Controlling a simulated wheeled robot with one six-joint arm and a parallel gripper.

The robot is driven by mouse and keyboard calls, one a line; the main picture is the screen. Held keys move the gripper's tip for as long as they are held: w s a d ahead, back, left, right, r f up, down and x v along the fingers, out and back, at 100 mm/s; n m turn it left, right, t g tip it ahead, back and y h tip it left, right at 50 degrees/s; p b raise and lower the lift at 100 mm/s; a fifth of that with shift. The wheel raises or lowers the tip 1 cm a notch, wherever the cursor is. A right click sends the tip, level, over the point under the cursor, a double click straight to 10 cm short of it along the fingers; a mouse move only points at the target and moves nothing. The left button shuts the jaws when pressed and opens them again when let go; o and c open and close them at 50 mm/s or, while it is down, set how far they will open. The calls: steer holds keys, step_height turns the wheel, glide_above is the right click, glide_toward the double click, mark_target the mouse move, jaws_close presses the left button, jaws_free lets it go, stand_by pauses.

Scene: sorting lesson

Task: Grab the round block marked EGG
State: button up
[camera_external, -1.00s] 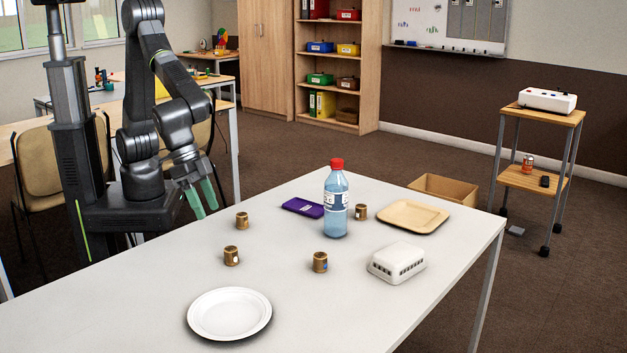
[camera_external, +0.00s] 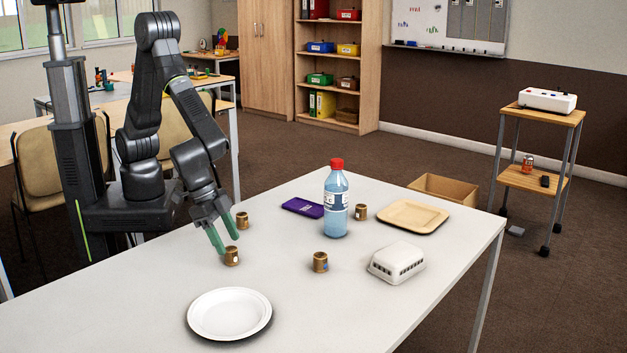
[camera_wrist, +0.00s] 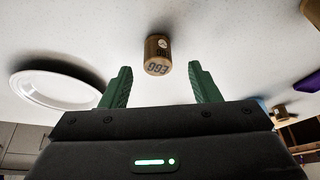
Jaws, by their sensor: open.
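The round block marked EGG (camera_wrist: 157,56) is a small brown cylinder standing on the white table. In the wrist view its lettering appears upside down, and it lies beyond and between my green fingertips. In the outside view it appears to be the block (camera_external: 231,257) just below my gripper (camera_external: 230,238). My gripper, which also shows in the wrist view (camera_wrist: 159,78), is open and empty, with a gap to the block. Similar blocks stand behind it (camera_external: 242,220), to its right (camera_external: 320,262) and by the bottle (camera_external: 361,212); their marks are unreadable.
A white plate (camera_external: 229,314) lies at the table's front. A tall water bottle (camera_external: 336,205) stands mid-table beside a purple case (camera_external: 303,207). A tan tray (camera_external: 413,217) and a white vented box (camera_external: 396,262) are to the right. The table between block and plate is clear.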

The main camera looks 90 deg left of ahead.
mark_target(231, 248)
steer(key=shift+x, duration=1.85)
steer(key=shift+s+d, duration=0.1)
steer(key=c, duration=1.1)
steer(key=shift+o, duration=0.2)
steer(key=shift+r, duration=0.15)
